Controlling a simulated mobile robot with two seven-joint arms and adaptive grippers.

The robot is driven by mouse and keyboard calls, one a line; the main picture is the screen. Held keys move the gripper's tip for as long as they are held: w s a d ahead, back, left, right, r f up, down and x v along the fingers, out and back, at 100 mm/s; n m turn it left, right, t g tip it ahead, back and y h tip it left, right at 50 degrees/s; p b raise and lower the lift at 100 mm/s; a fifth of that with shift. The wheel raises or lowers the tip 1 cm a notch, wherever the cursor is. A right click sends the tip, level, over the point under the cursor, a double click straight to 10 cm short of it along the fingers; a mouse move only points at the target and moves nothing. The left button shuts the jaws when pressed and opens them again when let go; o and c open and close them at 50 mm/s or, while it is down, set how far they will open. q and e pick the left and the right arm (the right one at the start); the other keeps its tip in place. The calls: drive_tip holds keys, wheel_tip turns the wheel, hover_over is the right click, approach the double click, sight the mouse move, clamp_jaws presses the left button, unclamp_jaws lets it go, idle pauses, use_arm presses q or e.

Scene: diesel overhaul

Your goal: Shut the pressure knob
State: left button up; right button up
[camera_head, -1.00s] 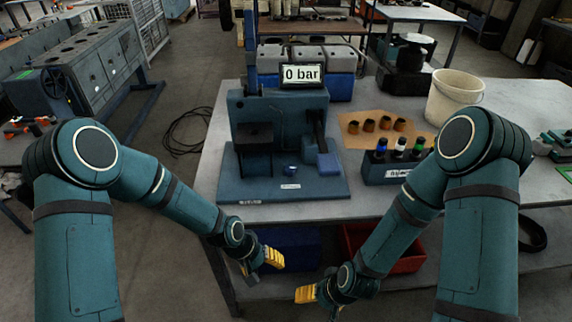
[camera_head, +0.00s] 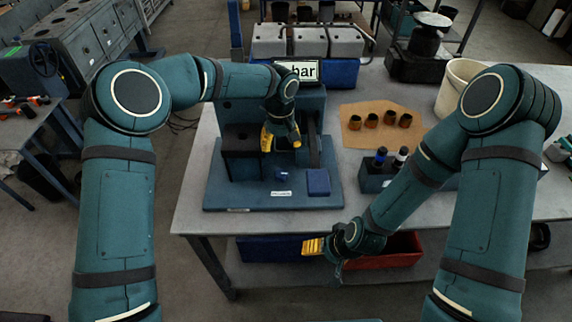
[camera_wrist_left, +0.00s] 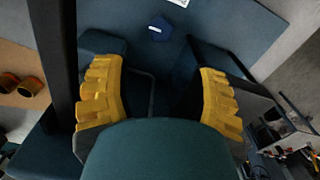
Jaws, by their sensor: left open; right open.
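A small blue knob (camera_head: 281,174) sits on the front of the blue test stand's base (camera_head: 225,196), just behind a white label. I take it for the pressure knob. It also shows near the top of the left wrist view (camera_wrist_left: 160,29), uncovered. My left gripper (camera_head: 281,139) is open and empty, above the stand and behind the knob, not touching it. Its two yellow fingers (camera_wrist_left: 157,97) are spread wide in the left wrist view. My right gripper (camera_head: 316,247) is low in front of the table edge, away from the stand; its finger gap is hard to see.
A display (camera_head: 304,70) reading "bar" is partly hidden by my left arm. A dark lever with a blue pad (camera_head: 318,182) stands right of the knob. A bottle rack (camera_head: 376,183) and white bucket (camera_head: 455,85) are further right.

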sight(281, 174)
use_arm(q)
wheel_tip(281, 174, down, 14)
drive_tip(key=shift+s+r+p, duration=0.15)
drive_tip(key=shift+p, duration=0.25)
drive_tip(key=c, duration=0.9)
